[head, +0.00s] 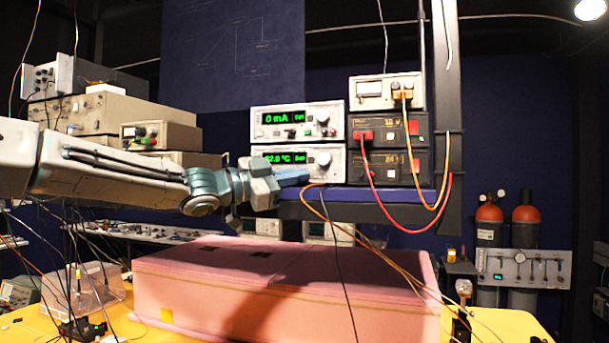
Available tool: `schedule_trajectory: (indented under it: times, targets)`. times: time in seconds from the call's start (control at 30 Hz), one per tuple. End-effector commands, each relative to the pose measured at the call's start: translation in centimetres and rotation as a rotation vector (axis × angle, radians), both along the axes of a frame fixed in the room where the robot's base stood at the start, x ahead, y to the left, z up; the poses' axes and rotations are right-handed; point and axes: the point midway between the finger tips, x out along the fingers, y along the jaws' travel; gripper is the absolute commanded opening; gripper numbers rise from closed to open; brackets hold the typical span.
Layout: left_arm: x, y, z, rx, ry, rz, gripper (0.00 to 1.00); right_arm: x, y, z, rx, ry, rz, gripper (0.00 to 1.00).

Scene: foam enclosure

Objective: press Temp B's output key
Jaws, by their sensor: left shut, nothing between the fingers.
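Two white-fronted instruments with green displays are stacked on the shelf. The upper instrument (297,121) reads 0 mA. The lower instrument (325,160) reads a temperature in °C, partly legible, with a round knob at its right; it looks like the temperature controller, but I cannot read a "Temp B" label. My left gripper (304,176) is shut and empty, its blue fingers at the lower front of that instrument. The gripper and wrist hide part of its lower left face, and I cannot tell whether the fingertips touch a key. My right gripper is out of view.
The shelf edge (365,196) runs just below the gripper. Dark power supplies (378,130) with red and orange cables stand to the right. A pink foam enclosure (280,285) sits below on the yellow table, with loose cables hanging in front.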

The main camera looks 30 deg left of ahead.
Motion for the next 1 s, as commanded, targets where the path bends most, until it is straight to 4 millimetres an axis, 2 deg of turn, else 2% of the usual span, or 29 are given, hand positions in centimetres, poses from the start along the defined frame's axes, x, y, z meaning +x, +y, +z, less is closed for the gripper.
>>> schedule_trajectory:
  times: [0.27,0.6,1.0]
  targets:
    - [-0.1,0.0,0.0,0.000,0.000,0.001,0.00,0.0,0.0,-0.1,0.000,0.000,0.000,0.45]
    - [-1.4,-0.3,-0.1,0.001,-0.001,0.000,0.00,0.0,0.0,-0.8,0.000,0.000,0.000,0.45]
    - [-1.9,-0.5,-0.1,-0.001,-0.002,0.000,0.00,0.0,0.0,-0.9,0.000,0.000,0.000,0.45]
